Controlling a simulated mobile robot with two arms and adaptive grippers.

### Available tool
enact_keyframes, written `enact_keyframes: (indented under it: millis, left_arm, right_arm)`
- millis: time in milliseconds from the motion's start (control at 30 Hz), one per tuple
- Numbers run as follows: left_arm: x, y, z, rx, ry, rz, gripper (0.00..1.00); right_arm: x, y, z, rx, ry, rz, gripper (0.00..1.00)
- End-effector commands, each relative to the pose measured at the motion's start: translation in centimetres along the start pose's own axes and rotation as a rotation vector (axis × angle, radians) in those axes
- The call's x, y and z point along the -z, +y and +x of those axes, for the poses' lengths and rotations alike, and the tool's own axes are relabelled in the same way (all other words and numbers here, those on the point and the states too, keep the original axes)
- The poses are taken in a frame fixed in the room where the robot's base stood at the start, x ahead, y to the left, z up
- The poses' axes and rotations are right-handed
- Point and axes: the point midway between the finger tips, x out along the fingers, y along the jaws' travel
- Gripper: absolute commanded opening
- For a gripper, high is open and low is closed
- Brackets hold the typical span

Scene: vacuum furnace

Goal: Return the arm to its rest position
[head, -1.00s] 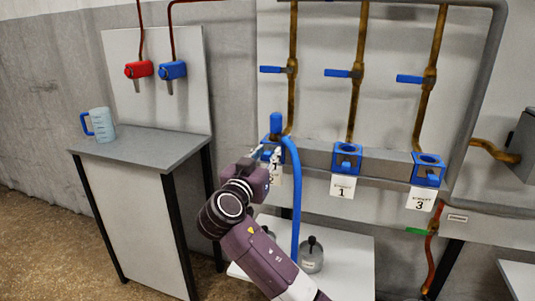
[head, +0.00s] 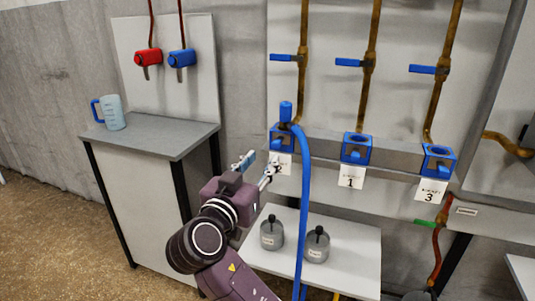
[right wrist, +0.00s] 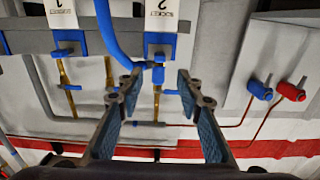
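My right arm rises from the bottom of the head view. Its gripper (head: 258,167) is open and empty, in front of and left of the leftmost blue socket (head: 282,138). In the right wrist view the two fingers stand apart around empty space (right wrist: 158,92). A blue hose (head: 304,210) with a blue connector (head: 286,111) stands upright at the leftmost socket and hangs down. The hose also shows in the right wrist view (right wrist: 106,30), apart from the fingers. The label under that socket is partly hidden by the gripper. My left gripper is not in view.
Sockets 1 (head: 356,148) and 3 (head: 438,161) are to the right, below pipes with blue valves. Two grey canisters stand on a low white shelf (head: 350,262). A grey cabinet (head: 150,136) at left holds a blue measuring jug (head: 112,112).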

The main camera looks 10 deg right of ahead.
Motion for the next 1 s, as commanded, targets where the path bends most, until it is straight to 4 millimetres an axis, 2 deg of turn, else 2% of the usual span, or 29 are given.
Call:
enact_keyframes:
  millis: [133, 433, 500, 567, 667, 767, 800, 867, 900, 1000]
  left_arm:
    - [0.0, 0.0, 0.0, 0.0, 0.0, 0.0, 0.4]
    - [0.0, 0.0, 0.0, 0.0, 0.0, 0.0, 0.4]
    - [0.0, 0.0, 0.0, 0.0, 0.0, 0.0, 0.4]
    - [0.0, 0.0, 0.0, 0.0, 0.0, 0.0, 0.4]
    - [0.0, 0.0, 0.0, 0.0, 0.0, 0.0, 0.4]
    - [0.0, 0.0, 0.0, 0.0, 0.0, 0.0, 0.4]
    - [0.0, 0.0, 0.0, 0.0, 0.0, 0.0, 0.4]
    - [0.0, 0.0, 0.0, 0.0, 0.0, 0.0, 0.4]
    - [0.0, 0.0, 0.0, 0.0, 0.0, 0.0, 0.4]
    - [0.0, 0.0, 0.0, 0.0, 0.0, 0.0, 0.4]
  right_arm:
    - [-0.1, 0.0, -0.9, 0.0, -0.002, -0.001, 0.33]
    - [-0.1, 0.0, -1.0, -0.001, -0.001, -0.001, 0.33]
    - [-0.7, 0.2, -0.9, 0.001, -0.015, -0.008, 0.33]
    - [-2.1, 0.5, -0.7, 0.006, -0.047, -0.024, 0.33]
    - [-6.9, 1.6, -0.4, 0.029, -0.153, -0.08, 0.33]
    - [-13.8, 3.5, -0.7, 0.073, -0.309, -0.157, 0.33]
    - [-16.8, 4.5, -1.1, 0.094, -0.376, -0.189, 0.33]
    - [-21.0, 6.1, -2.1, 0.13, -0.476, -0.236, 0.33]
    - [-23.8, 7.3, -3.0, 0.156, -0.541, -0.265, 0.33]
    - [-30.1, 10.6, -5.8, 0.227, -0.697, -0.333, 0.33]
